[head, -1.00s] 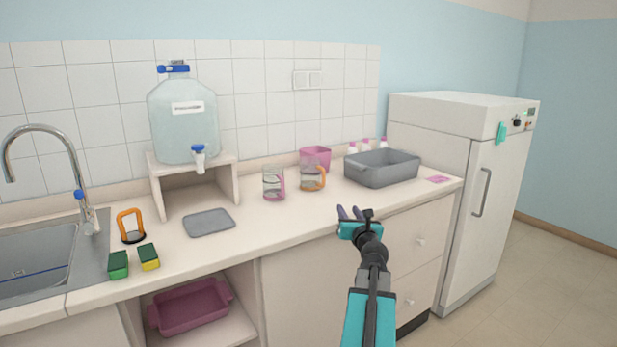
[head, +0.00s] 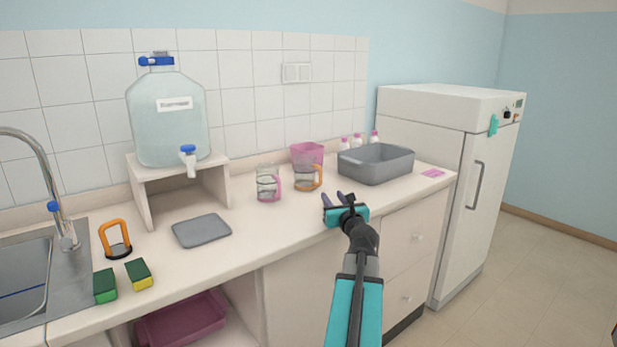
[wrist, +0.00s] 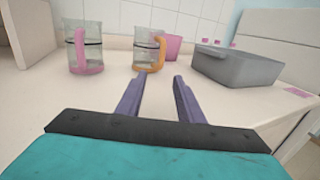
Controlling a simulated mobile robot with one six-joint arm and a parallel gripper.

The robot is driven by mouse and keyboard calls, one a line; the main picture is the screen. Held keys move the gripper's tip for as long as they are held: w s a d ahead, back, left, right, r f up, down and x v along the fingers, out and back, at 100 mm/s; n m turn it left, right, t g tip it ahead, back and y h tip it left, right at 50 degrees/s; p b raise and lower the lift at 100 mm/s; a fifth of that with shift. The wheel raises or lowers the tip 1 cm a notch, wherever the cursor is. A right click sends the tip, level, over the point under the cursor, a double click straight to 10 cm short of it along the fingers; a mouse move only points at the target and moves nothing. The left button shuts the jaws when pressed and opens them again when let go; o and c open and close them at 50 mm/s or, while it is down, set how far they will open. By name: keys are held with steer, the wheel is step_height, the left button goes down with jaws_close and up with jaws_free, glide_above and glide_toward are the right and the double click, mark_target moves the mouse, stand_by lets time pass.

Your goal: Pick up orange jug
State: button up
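The orange jug (head: 305,178) is a clear glass jug with an orange handle and orange base band. It stands upright on the counter, just right of a similar jug with a pink handle (head: 268,184). In the wrist view the orange jug (wrist: 147,49) is ahead of my gripper, roughly in line with the left finger, its handle on the right. My gripper (head: 338,196) is open and empty near the counter's front edge, short of the jug and to its right. In the wrist view its two purple fingers (wrist: 160,80) are spread with nothing between them.
A grey tub (head: 376,168) stands right of the jugs, with a pink container (head: 307,154) behind them. A grey mat (head: 201,231), an orange-handled item (head: 116,240) and two sponges (head: 138,273) lie left. A large water bottle (head: 167,120) sits on a stand. Counter in front of the jugs is clear.

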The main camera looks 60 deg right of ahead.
steer(key=shift+d, duration=0.15)
steer(key=shift+x, duration=0.9)
glide_toward(321, 181)
steer(key=shift+x, duration=1.5)
steer(key=shift+r, duration=0.1)
steer(key=shift+x, duration=2.6)
jaws_close()
